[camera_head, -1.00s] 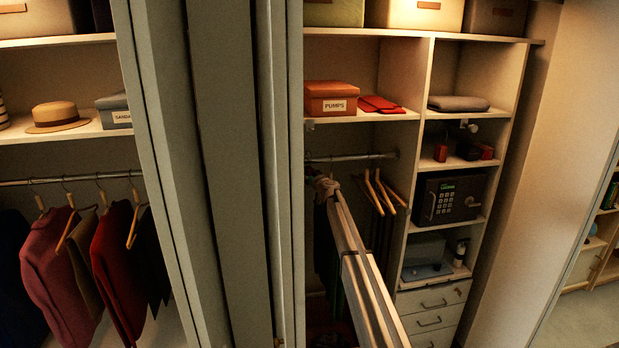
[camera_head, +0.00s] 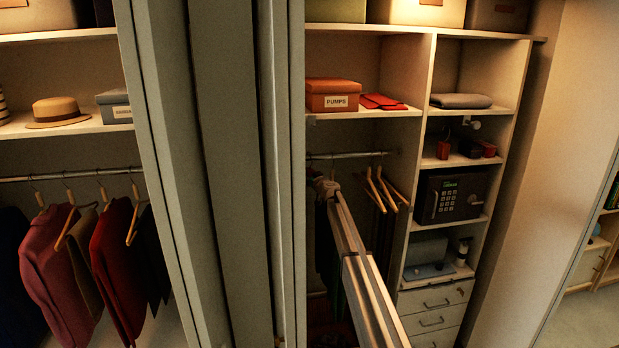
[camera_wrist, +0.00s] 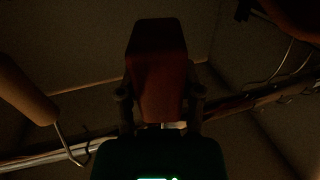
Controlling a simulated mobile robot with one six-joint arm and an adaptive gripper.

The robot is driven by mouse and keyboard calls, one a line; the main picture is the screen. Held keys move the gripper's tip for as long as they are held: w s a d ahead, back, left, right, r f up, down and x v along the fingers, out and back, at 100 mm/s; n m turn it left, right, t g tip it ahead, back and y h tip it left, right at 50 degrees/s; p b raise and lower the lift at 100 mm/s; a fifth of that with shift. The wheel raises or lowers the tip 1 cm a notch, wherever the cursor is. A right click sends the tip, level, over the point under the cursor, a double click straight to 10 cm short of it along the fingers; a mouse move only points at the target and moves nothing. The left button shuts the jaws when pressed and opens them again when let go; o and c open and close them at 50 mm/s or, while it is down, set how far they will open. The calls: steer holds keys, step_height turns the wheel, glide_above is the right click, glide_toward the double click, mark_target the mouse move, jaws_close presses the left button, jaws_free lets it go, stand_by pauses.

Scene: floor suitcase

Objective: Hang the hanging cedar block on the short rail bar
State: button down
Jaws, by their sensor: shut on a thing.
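My gripper (camera_wrist: 160,102) is shut on a reddish-brown block, the cedar block (camera_wrist: 157,70), which stands up between the two fingers in the wrist view. Its hook cannot be made out. The short rail bar (camera_head: 350,155) runs across the right-hand closet bay under the shelf. In the wrist view a pale metal bar (camera_wrist: 45,157) passes behind the gripper. In the head view my gripper (camera_head: 325,187) is at the left part of the short rail, small and dark. I cannot tell whether the block touches the rail.
Wooden hangers (camera_head: 380,188) hang on the rail just right of my gripper. A closet door panel (camera_head: 230,180) stands close on the left. A shelf with an orange box (camera_head: 333,95) is above. A safe (camera_head: 450,196) sits in the right-hand shelves.

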steer(key=shift+f+b, duration=0.3)
stand_by(0.5)
steer(key=shift+c, duration=0.9)
jaws_free()
steer(key=shift+s, duration=0.1)
steer(key=v, duration=1.2)
